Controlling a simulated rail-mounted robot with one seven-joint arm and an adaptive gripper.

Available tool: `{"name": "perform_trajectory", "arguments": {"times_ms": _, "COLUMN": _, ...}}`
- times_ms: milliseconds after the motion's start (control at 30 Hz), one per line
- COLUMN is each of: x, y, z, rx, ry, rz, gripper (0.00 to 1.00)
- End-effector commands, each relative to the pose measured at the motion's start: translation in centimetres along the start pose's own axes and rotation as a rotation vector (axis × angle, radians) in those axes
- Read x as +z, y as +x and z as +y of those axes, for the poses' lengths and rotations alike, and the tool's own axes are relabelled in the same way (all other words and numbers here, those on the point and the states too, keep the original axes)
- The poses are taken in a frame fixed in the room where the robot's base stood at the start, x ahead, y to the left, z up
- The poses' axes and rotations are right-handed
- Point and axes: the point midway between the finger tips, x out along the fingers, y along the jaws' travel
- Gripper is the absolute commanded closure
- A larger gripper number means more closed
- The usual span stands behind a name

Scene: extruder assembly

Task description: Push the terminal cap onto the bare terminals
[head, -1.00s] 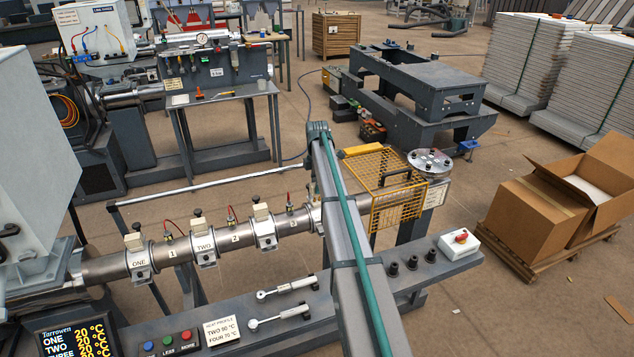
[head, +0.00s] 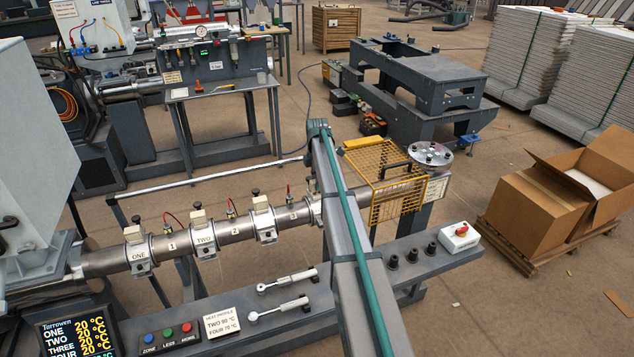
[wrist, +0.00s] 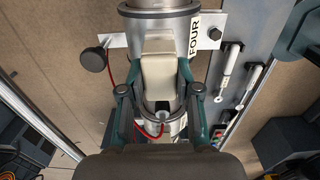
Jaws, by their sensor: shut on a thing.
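The terminal cap (wrist: 158,72) is a beige block in the wrist view, in front of the metal clamp band marked FOUR (wrist: 195,36). My gripper (wrist: 156,80) is shut on the cap, one green finger on each side. The cap hides the bare terminals, so I cannot tell how far it sits on them. In the head view my arm hides the cap and gripper at the barrel's right part. Similar beige caps sit on the bands marked ONE (head: 134,234) and TWO (head: 198,217).
A red wire (wrist: 148,130) and a dark round knob (wrist: 93,60) are close to the gripper. A yellow mesh guard (head: 385,180) stands right of my arm. Two rod-like tools (head: 285,282) lie on the grey bench. A switch box (head: 460,237) sits at its right end.

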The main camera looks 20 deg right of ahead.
Motion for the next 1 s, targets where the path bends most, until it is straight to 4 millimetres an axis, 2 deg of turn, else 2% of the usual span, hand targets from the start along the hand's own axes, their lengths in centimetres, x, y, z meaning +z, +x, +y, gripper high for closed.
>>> {"name": "perform_trajectory", "arguments": {"times_ms": 1000, "x": 0.0, "y": 1.8, "z": 0.0, "rx": 0.0, "ry": 0.0, "rz": 0.0, "gripper": 1.0}}
